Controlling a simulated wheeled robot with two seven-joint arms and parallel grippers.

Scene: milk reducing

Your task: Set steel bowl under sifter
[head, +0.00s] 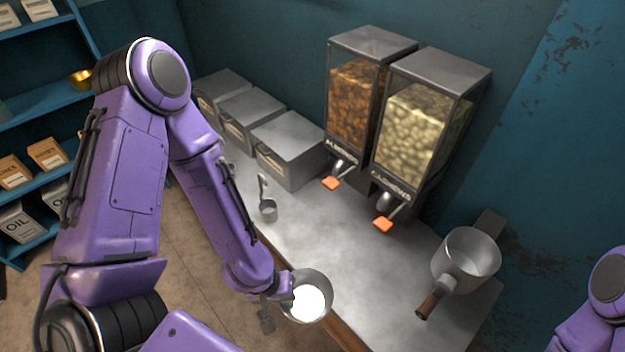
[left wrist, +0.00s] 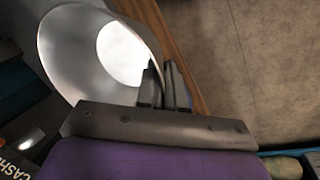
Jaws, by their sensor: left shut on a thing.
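The steel bowl (head: 320,283) is held over the front edge of the counter, with bright white inside it. In the left wrist view the bowl (left wrist: 66,48) is a wide shiny cone with a white patch inside. My left gripper (head: 284,298) is shut on the bowl's rim, and its fingers also show in the left wrist view (left wrist: 165,88). What looks like the sifter (head: 470,252), a round metal vessel with a wooden handle, is at the counter's right end, apart from the bowl. My right gripper is out of view.
Almond (head: 355,95) and cashew (head: 415,125) dispensers stand at the back, with orange-tipped levers. Several metal bins (head: 288,150) line the back left. A small metal scoop (head: 267,208) is on the counter (head: 345,240), whose middle is clear. Blue shelves (head: 45,100) stand far left.

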